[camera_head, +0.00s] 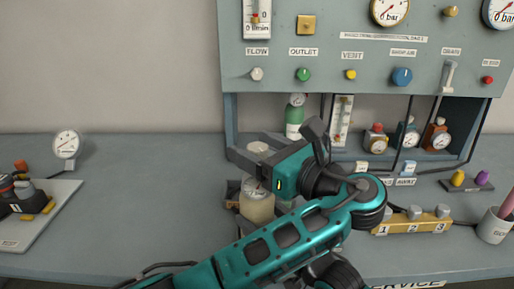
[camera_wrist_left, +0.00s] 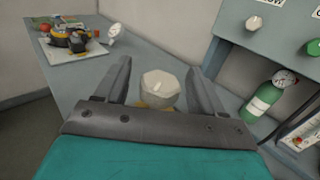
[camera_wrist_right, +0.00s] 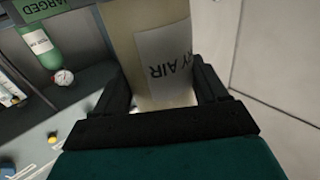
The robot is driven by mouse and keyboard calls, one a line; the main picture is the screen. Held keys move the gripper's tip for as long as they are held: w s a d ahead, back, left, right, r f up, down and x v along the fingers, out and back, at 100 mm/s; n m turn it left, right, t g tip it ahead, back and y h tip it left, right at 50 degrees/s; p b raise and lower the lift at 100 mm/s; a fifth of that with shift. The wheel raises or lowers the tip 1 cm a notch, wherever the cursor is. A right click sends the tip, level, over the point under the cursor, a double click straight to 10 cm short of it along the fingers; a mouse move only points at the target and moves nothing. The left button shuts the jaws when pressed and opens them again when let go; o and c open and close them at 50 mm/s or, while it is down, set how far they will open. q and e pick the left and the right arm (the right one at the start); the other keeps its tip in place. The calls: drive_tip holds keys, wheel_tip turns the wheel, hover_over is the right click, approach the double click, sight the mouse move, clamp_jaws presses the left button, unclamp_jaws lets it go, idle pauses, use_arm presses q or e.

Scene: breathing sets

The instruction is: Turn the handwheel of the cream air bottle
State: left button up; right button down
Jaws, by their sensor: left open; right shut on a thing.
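The cream air bottle (camera_head: 257,207) stands upright on the bench, partly behind my left arm. Its pale handwheel (camera_head: 258,148) is on top. My left gripper (camera_head: 247,146) is open around the handwheel, a finger on either side. In the left wrist view the many-sided handwheel (camera_wrist_left: 160,84) shows between the spread fingers (camera_wrist_left: 158,68), with gaps beside it. In the right wrist view my right gripper (camera_wrist_right: 155,72) is shut on the bottle's body (camera_wrist_right: 135,50), by its white "DRY AIR" label.
A grey panel (camera_head: 370,60) with gauges and knobs stands behind, with a green bottle (camera_head: 294,120) under it. A yellow numbered block (camera_head: 412,224) and a cup (camera_head: 495,226) are at right. A white board (camera_head: 40,225) with fittings lies left. The bench between board and bottle is clear.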

sight(253, 145)
use_arm(q)
drive_tip(key=shift+r, duration=0.1)
wheel_tip(253, 145, up, 10)
drive_tip(key=shift+f, duration=0.1)
idle(0.3)
drive_tip(key=shift+w+a+f+m+t+h, duration=0.2)
drive_tip(key=shift+a+m+t+h, duration=0.1)
drive_tip(key=shift+a+t, duration=0.1)
drive_tip(key=s+a+f+m+t+h, duration=0.35)
drive_tip(key=s+f+m+h, duration=0.7)
drive_tip(key=h, duration=0.75)
drive_tip(key=shift+m, duration=0.95)
drive_tip(key=x, duration=0.3)
drive_tip(key=r+x, duration=0.1)
drive_tip(key=x, duration=0.3)
drive_tip(key=d+x, duration=0.1)
drive_tip(key=x, duration=0.3)
drive_tip(key=shift+s+r, duration=0.2)
drive_tip(key=shift+c, duration=0.5)
